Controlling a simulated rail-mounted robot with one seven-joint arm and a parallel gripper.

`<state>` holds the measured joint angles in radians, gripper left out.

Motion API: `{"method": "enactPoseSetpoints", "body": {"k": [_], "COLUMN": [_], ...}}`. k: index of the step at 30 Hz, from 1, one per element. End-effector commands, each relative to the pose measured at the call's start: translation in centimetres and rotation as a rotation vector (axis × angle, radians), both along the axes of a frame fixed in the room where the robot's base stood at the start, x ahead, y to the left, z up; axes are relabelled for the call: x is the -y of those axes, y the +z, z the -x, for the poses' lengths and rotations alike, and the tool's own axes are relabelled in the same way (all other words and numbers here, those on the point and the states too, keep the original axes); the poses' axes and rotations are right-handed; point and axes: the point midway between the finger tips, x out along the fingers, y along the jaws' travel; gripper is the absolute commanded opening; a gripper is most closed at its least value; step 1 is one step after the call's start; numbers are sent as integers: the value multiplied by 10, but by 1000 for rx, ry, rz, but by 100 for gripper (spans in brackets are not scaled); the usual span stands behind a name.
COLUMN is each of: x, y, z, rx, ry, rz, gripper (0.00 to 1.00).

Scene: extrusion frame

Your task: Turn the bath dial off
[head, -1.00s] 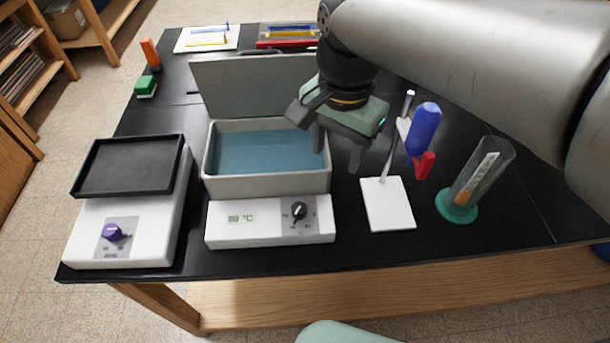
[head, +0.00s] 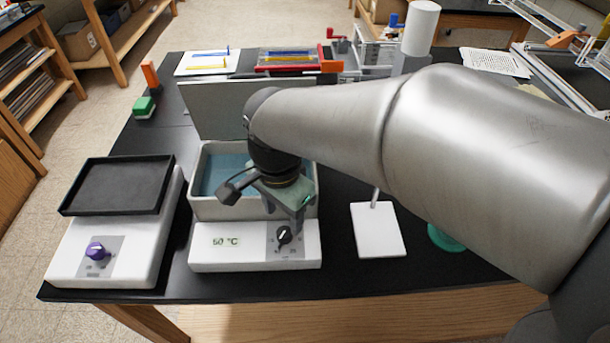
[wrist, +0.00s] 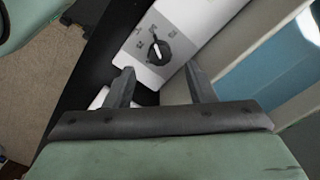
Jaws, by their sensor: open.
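The water bath (head: 210,207) is a light grey tub with blue water and a raised lid. Its white front panel (head: 205,258) reads 50 °C and carries the black bath dial (head: 284,235). In the wrist view the dial (wrist: 159,52) is a round black knob with a white pointer line and marks around it. My gripper (head: 285,218) is over the front rim of the bath, just behind and above the dial. In the wrist view my gripper (wrist: 160,85) is open, its two fingers apart and empty, with the dial beyond the tips and between their lines. Fingers and dial look apart.
A white device with a black tray (head: 118,185) and a purple knob (head: 97,250) stands left of the bath. A white stand base (head: 378,232) is to the right, with a green cylinder base (head: 443,238) partly behind my arm.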

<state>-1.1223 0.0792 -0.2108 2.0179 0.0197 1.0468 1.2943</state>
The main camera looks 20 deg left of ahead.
Motion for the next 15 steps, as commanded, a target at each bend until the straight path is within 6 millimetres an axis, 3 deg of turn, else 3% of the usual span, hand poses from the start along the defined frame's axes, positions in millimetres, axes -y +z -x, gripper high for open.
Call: {"method": "enactPoseSetpoints", "body": {"k": [6,15], "x": [0,0], "y": [-37,-52], "z": [0,0], "rx": [-2,0], "ry": [2,1], "rz": [4,0], "gripper": [50,50]}}
